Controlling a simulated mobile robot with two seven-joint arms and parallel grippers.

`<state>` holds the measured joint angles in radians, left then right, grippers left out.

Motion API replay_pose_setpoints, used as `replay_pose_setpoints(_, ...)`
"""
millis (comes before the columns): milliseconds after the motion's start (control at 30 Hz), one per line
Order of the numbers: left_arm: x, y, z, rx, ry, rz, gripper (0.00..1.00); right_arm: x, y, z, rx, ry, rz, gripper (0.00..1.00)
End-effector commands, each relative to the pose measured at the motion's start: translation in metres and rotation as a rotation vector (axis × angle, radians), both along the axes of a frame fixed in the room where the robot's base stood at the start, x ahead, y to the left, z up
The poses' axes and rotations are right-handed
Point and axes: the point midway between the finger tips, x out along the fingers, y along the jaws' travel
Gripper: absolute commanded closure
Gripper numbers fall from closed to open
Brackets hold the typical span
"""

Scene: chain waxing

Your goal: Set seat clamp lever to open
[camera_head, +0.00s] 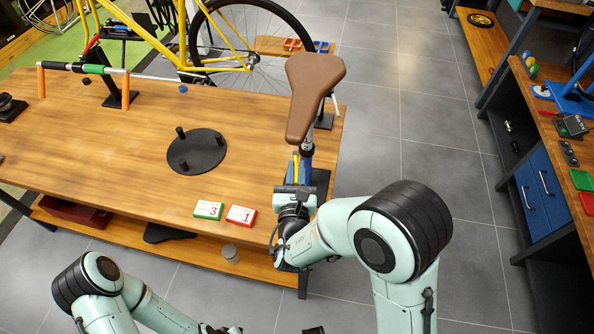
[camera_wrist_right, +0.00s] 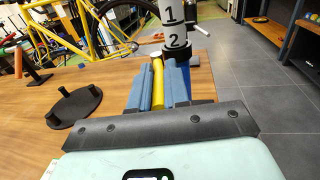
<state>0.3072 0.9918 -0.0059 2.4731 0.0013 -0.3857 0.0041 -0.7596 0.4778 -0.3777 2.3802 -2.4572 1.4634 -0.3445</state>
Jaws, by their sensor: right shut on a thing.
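The brown bike seat (camera_head: 314,88) stands on a seat post at the table's right end. In the right wrist view the white post (camera_wrist_right: 174,28) carries the numbers 1 and 2 and enters a black clamp collar (camera_wrist_right: 177,56) on a blue tube (camera_wrist_right: 186,82). The yellow clamp lever (camera_wrist_right: 158,85) points roughly upright beside the tube. My right gripper (camera_wrist_right: 160,88) is shut on the lever, with one blue-grey finger on each side; it also shows in the head view (camera_head: 297,172). My left gripper is mostly cut off at the head view's bottom edge.
The wooden table (camera_head: 100,140) holds a black round base with pegs (camera_head: 197,151), a green card (camera_head: 208,210) and a red card (camera_head: 241,215). A yellow bicycle (camera_head: 215,65) stands behind. Clear grey floor lies to the right, before a workbench (camera_head: 550,130).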

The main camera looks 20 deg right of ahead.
Motion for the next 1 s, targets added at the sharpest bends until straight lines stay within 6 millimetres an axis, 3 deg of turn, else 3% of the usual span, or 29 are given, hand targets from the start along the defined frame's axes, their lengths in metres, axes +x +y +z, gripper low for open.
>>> replay_pose_setpoints(367, 0.000, 0.000, 0.000, 0.000, 0.000, 0.000, 0.57, 0.000, -0.001, -0.001, -0.001, 0.003, -0.002, 1.00)
replay_pose_setpoints(400, 0.000, 0.000, 0.000, 0.000, 0.000, 0.000, 0.57, 0.000, -0.001, -0.001, -0.001, 0.003, -0.002, 0.75)
replay_pose_setpoints(467, 0.000, 0.000, 0.000, 0.000, 0.000, 0.000, 0.57, 0.000, -0.001, -0.001, -0.002, 0.002, -0.002, 0.59)
replay_pose_setpoints(800, 0.000, 0.000, -0.001, 0.000, 0.000, 0.000, 0.57, -0.002, 0.001, 0.000, 0.000, 0.001, 0.001, 0.59)
replay_pose_setpoints(1000, -0.004, 0.000, -0.007, 0.000, 0.004, 0.000, 0.57, -0.029, 0.009, -0.001, 0.001, 0.002, 0.004, 0.59)
